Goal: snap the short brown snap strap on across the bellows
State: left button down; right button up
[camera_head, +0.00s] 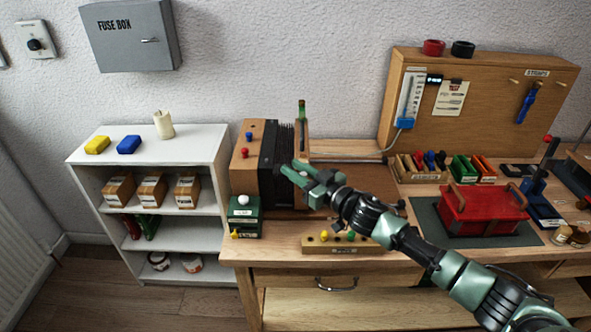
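The black pleated bellows (284,143) stands at the left end of the bench, between a wooden end block (249,145) with red and blue knobs and an upright wooden board (302,146). My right gripper (288,171) is at the front of the bellows, near its lower right part, its arm reaching in from the lower right. I cannot tell whether its fingers are open or shut, or whether they touch the bellows. The short brown snap strap cannot be made out; the gripper may hide it. My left gripper is not in view.
A green box (244,216) with a white ball stands in front of the bellows. A wooden strip (340,245) with coloured pegs lies at the front edge. A red toolbox (483,210) sits right of my arm. The pegboard (490,105) has a "STRAPS" label and a hanging blue item.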

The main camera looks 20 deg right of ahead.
grip_shut()
dwell(1.2)
